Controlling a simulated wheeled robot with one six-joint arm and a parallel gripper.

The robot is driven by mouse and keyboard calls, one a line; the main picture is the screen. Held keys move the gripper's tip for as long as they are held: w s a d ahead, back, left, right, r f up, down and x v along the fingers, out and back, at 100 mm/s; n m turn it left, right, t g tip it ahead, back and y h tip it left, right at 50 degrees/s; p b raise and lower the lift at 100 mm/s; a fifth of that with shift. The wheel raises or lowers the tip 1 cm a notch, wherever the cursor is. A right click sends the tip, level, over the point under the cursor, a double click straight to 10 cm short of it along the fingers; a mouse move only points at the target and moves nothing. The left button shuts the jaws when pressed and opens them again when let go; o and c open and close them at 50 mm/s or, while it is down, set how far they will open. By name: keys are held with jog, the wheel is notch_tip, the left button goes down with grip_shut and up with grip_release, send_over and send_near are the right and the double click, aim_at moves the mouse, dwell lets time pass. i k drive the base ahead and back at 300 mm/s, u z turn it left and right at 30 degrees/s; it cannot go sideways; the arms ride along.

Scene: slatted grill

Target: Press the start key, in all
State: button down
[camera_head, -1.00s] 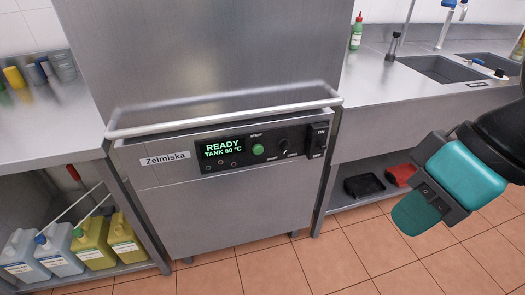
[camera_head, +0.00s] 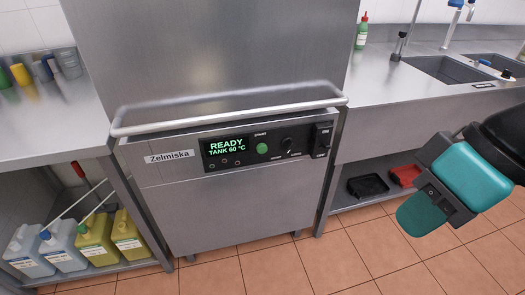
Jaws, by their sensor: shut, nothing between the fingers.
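The start key is a round green button (camera_head: 263,149) on the black control panel (camera_head: 240,165) of a steel Zelmiska dishwasher (camera_head: 235,205). The display (camera_head: 226,147) left of the key reads READY, TANK 60 °C. A dark knob (camera_head: 289,145) and an ON/OFF rocker switch (camera_head: 322,138) sit to the right of the key. My gripper (camera_head: 421,214) is at the right of the view, shut and empty, well to the right of the panel and apart from it. Nothing covers the key.
A bar handle (camera_head: 228,112) runs across the machine above the panel. A sink counter (camera_head: 400,100) stands at the right, with black (camera_head: 367,187) and red (camera_head: 404,176) trays below. Canisters (camera_head: 96,240) stand on the low shelf at left. The floor in front is clear.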

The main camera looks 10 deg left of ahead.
aim_at(261, 149)
jog(key=k, duration=1.35)
jog(key=u, duration=0.25)
jog(key=i, duration=0.35)
jog(key=u, duration=0.65)
jog(key=i, duration=1.45)
jog(key=z, duration=0.8)
